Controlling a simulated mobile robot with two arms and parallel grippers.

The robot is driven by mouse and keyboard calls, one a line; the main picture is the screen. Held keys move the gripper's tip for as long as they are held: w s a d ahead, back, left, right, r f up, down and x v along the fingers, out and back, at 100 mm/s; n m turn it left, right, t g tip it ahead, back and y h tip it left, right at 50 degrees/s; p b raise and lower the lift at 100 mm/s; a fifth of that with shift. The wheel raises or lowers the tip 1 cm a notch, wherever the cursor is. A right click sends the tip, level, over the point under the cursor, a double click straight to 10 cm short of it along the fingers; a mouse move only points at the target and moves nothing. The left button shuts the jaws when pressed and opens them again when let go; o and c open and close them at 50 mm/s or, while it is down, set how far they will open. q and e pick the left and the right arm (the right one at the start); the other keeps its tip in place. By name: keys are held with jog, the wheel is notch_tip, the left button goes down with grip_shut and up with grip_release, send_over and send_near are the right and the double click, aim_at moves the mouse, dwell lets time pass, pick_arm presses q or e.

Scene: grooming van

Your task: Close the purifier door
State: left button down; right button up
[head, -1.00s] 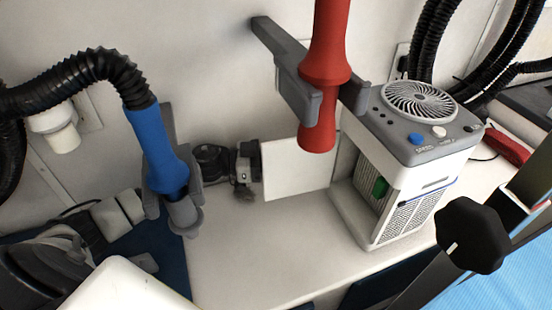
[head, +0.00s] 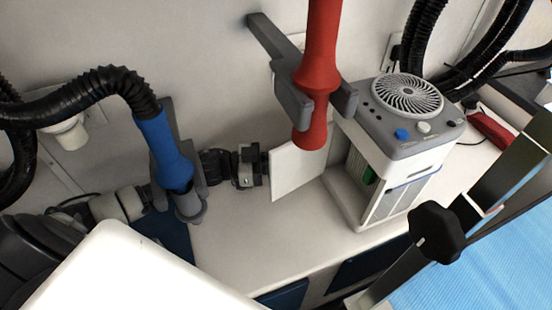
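The purifier (head: 375,180) is a white box with a grey top and a round fan grille, standing on the white counter. Its door (head: 298,168), a flat white panel, stands open on the left side, and the green-and-white inside shows through the opening. My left gripper (head: 257,166) reaches in from the left behind the blue nozzle and is at the door's outer left edge. I cannot tell whether it touches the door or whether its fingers are open. My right gripper is not in view.
A red nozzle (head: 316,80) hangs in a grey wall holder just above the door. A blue nozzle (head: 165,150) on a black hose hangs in front of my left arm. A black knob (head: 437,232) is at front right. The counter (head: 270,240) before the door is clear.

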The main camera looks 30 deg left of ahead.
pick_arm(q)
jog(key=shift+s+d, duration=0.25)
jog(key=shift+d, duration=0.1)
jog(key=shift+f, duration=0.1)
dwell(0.4)
jog(key=c, duration=1.5)
grip_release()
jog(key=shift+o, duration=0.2)
jog(key=shift+a, duration=0.15)
jog(key=shift+s+a+f, duration=0.1)
jog(key=shift+a, duration=0.05)
jog(key=s+a+p, duration=0.2)
jog(key=s+a, duration=0.3)
jog(key=s, duration=0.1)
jog(key=shift+a+r+p, duration=0.2)
jog(key=shift+r+p, duration=0.05)
jog(key=shift+p, duration=0.1)
